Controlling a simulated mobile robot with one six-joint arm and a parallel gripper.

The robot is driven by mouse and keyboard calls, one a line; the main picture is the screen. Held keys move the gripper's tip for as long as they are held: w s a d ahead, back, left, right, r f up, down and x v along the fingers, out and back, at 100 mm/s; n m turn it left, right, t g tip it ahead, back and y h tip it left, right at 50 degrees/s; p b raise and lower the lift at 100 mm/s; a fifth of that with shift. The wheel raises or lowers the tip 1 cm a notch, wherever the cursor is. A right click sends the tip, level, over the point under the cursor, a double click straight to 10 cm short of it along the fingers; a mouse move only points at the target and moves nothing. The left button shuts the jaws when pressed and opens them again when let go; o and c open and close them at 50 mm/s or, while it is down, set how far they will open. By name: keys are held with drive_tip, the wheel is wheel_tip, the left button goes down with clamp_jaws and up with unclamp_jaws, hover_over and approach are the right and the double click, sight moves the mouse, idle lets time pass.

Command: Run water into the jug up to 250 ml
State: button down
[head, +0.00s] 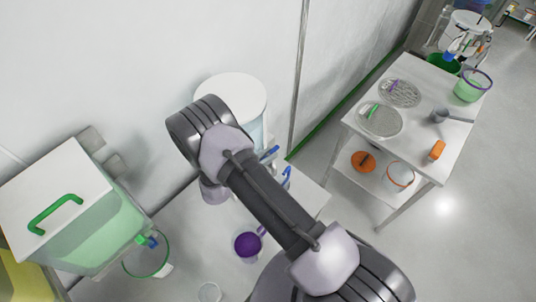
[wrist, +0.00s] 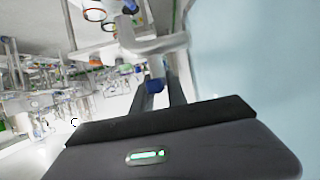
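A tank with a white lid (head: 232,97) and pale blue body stands against the wall, partly behind my arm. Its pale blue wall (wrist: 245,50) fills the right of the wrist view. Blue parts (head: 287,177) show at its right side, beside my arm. The head view hides my fingertips. I cannot make out the jug or any water level for certain.
A green tank (head: 105,235) with a blue tap stands at left, a green-rimmed clear vessel (head: 148,262) below the tap. A purple cup (head: 247,245) and a small glass (head: 209,292) stand on the bench. A white trolley (head: 420,105) stands right, across open floor.

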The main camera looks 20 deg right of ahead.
drive_tip(key=shift+f+n+t, duration=0.1)
drive_tip(key=shift+n+t, duration=0.2)
drive_tip(key=n+t+y+b, duration=0.3)
drive_tip(key=shift+d+f+n+y+b, duration=0.1)
drive_tip(key=shift+f+n+y+b, duration=0.05)
drive_tip(key=shift+n+y+b, duration=0.25)
drive_tip(key=shift+n+t+y+b, duration=0.6)
drive_tip(key=shift+n+y+b, duration=0.25)
drive_tip(key=shift+b, duration=0.25)
drive_tip(key=shift+r+n, duration=0.2)
drive_tip(key=shift+n, duration=0.05)
drive_tip(key=c, duration=1.4)
unclamp_jaws()
drive_tip(key=shift+y, duration=0.25)
drive_tip(key=shift+r, duration=0.1)
